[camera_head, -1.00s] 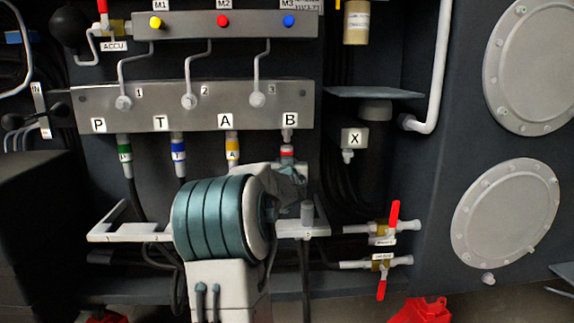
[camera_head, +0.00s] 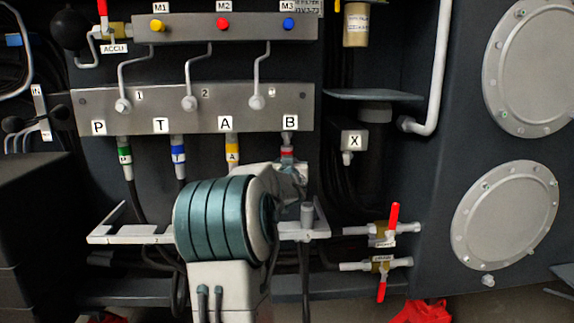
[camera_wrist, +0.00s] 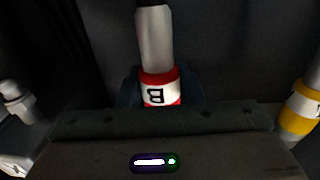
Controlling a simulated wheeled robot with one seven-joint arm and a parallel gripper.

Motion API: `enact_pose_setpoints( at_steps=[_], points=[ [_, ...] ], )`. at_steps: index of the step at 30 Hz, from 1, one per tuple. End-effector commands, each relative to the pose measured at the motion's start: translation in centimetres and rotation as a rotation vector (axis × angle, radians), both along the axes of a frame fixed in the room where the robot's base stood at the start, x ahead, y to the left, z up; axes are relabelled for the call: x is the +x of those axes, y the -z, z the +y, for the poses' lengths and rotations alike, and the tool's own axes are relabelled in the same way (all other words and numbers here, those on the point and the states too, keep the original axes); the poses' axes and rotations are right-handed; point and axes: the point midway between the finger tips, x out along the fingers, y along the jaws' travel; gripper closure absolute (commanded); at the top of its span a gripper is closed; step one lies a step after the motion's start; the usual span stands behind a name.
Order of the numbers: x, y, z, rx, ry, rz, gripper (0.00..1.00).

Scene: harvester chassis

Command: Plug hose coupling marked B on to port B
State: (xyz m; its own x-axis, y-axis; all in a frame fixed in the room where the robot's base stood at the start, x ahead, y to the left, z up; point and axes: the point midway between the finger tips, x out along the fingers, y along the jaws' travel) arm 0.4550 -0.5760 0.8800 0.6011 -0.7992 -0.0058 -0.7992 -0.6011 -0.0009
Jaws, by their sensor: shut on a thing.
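Hose coupling B (camera_head: 287,153) has a red band and stands upright directly below port B (camera_head: 289,137) on the grey manifold block. In the wrist view the coupling (camera_wrist: 160,88) shows its red and white band with an upside-down B, and a grey sleeve runs up to a black hose. My gripper (camera_wrist: 160,95) is shut around the banded part. In the head view my arm hides most of the gripper and the hose below. The coupling's upper end lies at or very near the port; I cannot tell whether they are joined.
Couplings with green (camera_head: 124,153), blue (camera_head: 178,150) and yellow (camera_head: 232,152) bands hang under ports P, T and A. A bracket (camera_head: 130,234) extends either side of my arm. Port X (camera_head: 353,141) and red-handled valves (camera_head: 394,217) are to the right.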

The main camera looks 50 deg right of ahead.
Motion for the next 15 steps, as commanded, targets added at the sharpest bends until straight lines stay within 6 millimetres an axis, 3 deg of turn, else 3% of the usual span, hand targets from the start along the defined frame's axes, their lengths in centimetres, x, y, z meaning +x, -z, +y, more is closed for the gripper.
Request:
enact_pose_setpoints(
  at_steps=[15],
  points=[
    [0.0, -1.4, 0.0, -0.003, -0.001, -0.002, 1.0]
  ],
)
